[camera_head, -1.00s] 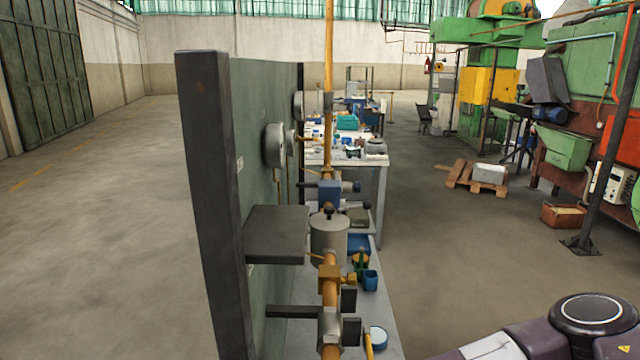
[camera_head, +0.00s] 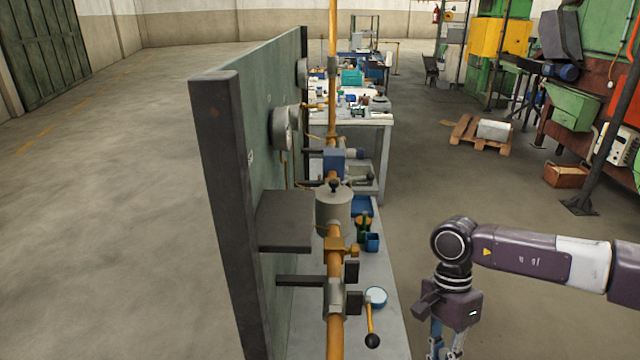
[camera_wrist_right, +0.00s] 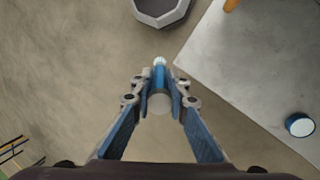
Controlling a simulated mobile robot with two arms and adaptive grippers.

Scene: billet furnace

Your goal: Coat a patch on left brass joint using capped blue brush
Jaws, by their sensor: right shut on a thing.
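My right gripper (camera_head: 445,348) hangs at the lower right in the head view, to the right of the bench and clear of it. In the right wrist view it is shut on a slim blue brush (camera_wrist_right: 160,73) with a whitish ribbed end pointing away from me. Whether that end is a cap or bristles is too small to tell. A brass joint (camera_head: 340,247) sits on the upright yellow pipe, below a grey cylinder. I cannot tell if it is the left one. The gripper is well apart from it. My left gripper is out of view.
A dark-edged green panel (camera_head: 228,190) with a grey shelf (camera_head: 285,218) stands left of the pipe. The bench (camera_head: 388,335) holds a round blue-rimmed tin (camera_head: 376,297) and blue cups (camera_head: 372,242). A lever (camera_head: 371,325) juts from the pipe.

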